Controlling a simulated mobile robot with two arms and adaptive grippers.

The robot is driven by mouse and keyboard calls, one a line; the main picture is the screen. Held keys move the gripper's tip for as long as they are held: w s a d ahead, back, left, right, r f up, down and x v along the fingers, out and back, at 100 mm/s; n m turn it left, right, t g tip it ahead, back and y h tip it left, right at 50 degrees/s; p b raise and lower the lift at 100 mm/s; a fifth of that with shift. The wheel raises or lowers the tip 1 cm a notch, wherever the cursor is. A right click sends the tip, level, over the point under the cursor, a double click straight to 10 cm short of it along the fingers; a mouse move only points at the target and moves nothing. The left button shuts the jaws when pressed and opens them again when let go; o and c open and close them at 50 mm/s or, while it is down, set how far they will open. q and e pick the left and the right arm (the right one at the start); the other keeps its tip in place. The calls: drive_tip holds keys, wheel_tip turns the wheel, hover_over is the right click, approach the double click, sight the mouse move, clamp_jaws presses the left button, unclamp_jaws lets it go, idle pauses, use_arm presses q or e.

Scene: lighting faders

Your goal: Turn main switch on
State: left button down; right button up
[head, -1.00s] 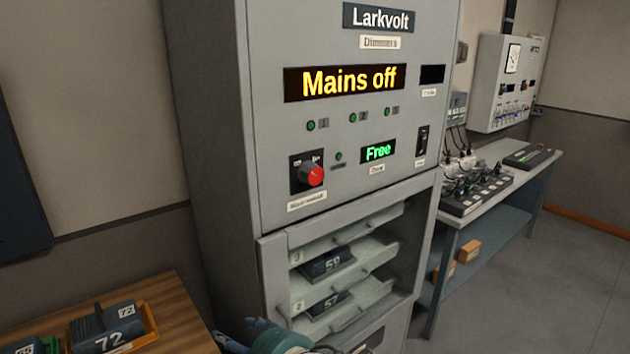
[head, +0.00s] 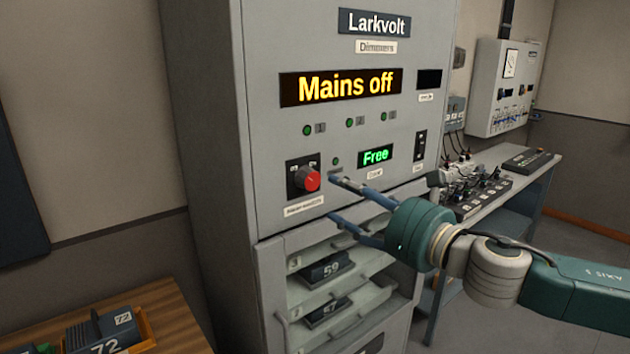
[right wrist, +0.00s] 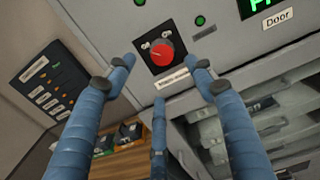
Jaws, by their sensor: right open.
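The main switch is a rotary knob with a red face (head: 312,181) on a black plate, on the grey dimmer cabinet's (head: 240,120) front. The display (head: 340,86) above reads "Mains off". The knob also shows in the right wrist view (right wrist: 162,54), beyond the fingers. My right gripper (head: 336,199) is open and empty, its blue fingers pointing at the panel just right of and below the knob. In the right wrist view, its fingertips (right wrist: 163,68) spread to either side of the knob, with a third finger below. I cannot tell whether any finger touches it. My left gripper is out of view.
A green "Free" display (head: 375,156) and a black switch (head: 420,146) are right of the knob. Below are open shelves with numbered modules (head: 325,268). A wooden table (head: 180,310) stands lower left; a bench with cables and a console (head: 530,160) stands right.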

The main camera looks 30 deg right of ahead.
sight(314, 179)
drive_tip(key=w, duration=1)
drive_tip(key=shift+w+a+p, duration=0.3)
drive_tip(key=shift+w+p, duration=0.1)
drive_tip(key=shift+r, duration=0.15)
drive_tip(key=c, duration=1.1)
